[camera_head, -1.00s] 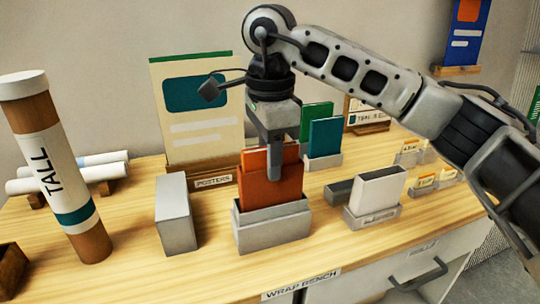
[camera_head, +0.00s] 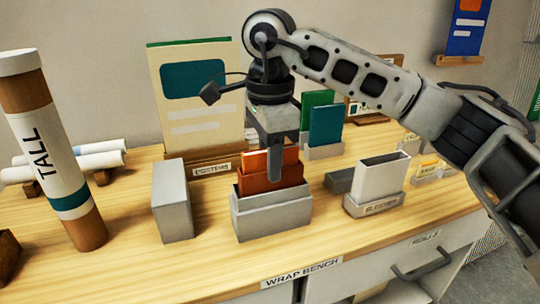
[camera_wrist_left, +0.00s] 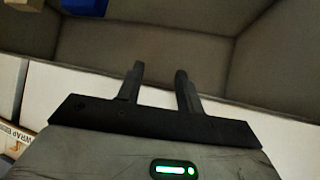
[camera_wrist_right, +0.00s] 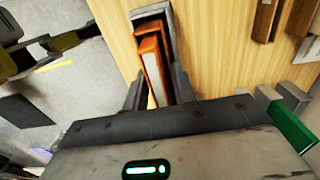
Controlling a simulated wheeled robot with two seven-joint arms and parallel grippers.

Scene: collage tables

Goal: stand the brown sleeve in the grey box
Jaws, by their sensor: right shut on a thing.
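The brown sleeve (camera_head: 258,176) is an orange-brown upright piece standing partly inside the grey box (camera_head: 272,224) at the middle of the bench. Its lower part is hidden by the box walls. My right gripper (camera_head: 274,172) comes down from above and is shut on the sleeve's upper part. In the right wrist view, the sleeve (camera_wrist_right: 153,62) lies between the fingers, with the grey box (camera_wrist_right: 150,12) around its far end. My left gripper (camera_wrist_left: 158,82) shows in the left wrist view with its fingers apart and nothing between them.
A grey block (camera_head: 172,200) stands left of the box and a white open sleeve (camera_head: 383,180) in a holder stands right. A tall tube (camera_head: 52,150) marked TALL is at the left.

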